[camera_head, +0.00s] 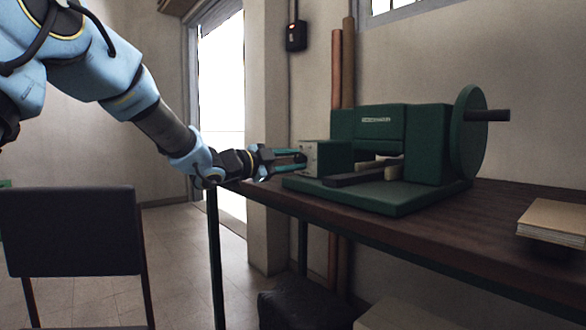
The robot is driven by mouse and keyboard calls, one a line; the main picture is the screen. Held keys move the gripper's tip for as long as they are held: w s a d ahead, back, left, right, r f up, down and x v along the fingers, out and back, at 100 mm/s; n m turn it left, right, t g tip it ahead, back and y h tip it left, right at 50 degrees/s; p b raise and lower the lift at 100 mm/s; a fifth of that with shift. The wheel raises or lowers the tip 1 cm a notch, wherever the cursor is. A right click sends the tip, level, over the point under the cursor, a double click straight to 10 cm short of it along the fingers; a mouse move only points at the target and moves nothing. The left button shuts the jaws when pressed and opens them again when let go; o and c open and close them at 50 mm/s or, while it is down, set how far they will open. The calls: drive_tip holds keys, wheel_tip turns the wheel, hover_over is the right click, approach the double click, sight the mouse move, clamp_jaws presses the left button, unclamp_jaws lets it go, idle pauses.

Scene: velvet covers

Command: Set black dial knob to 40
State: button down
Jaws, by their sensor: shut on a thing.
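A dark green machine (377,132) with a large round wheel (470,130) stands on a dark wooden table. At its left end is a pale, greyish panel (312,158). My gripper (302,160) reaches in from the left, its fingers at this panel and roughly level. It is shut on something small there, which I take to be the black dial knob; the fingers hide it. The dial's markings and setting are too small to read.
The table (400,218) has clear room in front of the machine. A book (553,220) lies at the right. A dark chair (72,232) stands at lower left. Brown pipes (348,65) and a black wall box (296,36) are behind. An open doorway (222,90) is behind my arm.

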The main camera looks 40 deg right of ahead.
idle(0.4)
drive_tip(key=c, duration=0.5)
unclamp_jaws()
drive_tip(key=shift+a, duration=0.1)
drive_tip(key=a, duration=1)
drive_tip(key=shift+w+a, duration=0.3)
